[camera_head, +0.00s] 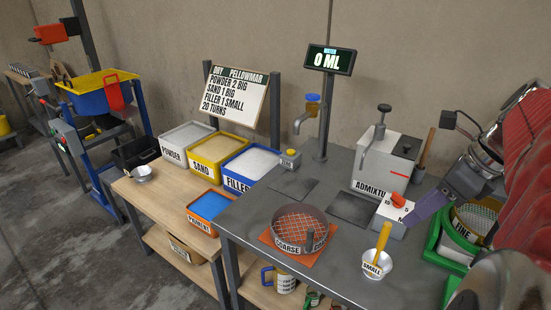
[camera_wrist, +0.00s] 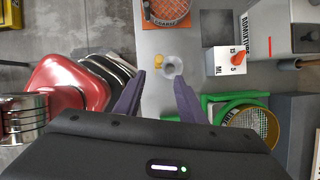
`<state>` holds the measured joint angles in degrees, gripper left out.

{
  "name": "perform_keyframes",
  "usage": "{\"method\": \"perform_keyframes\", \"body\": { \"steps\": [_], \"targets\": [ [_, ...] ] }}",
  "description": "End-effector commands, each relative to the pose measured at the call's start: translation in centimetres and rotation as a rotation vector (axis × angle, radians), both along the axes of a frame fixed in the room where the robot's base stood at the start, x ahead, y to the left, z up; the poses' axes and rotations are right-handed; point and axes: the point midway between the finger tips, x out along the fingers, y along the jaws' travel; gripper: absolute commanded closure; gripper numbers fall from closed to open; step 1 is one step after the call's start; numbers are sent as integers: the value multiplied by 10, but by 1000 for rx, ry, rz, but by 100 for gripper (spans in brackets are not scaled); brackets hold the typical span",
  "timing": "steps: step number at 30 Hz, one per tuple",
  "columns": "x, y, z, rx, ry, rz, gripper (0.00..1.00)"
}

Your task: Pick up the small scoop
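The small scoop (camera_head: 377,270) is a pale metal cup with a yellow handle and a tag reading SMALL. It sits on the grey bench near the front edge, with its handle leaning up. In the wrist view the scoop (camera_wrist: 172,67) lies just ahead of my fingertips, roughly between their lines. My gripper (camera_wrist: 159,78) has two purple fingers spread apart with nothing between them. In the head view a purple finger of my gripper (camera_head: 428,207) shows to the right of the scoop and apart from it; the rest is partly hidden by my arm.
A coarse sieve (camera_head: 300,230) on an orange mat stands left of the scoop. A white dial box (camera_head: 391,216) stands behind it. A green crate (camera_head: 433,240) with the fine sieve (camera_head: 470,225) is to the right. Powder bins (camera_head: 188,160) stand farther left.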

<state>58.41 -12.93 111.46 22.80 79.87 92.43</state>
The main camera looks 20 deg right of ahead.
Motion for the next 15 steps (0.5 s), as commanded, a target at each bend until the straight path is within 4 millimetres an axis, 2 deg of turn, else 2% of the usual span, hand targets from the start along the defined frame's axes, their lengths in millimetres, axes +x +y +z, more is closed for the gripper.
{"method": "perform_keyframes", "body": {
  "steps": [8, 15],
  "targets": [
    [3, 2, -7, -1, 0, 5, 64],
    [15, 9, -38, 1, 2, 8, 64]
  ]
}}
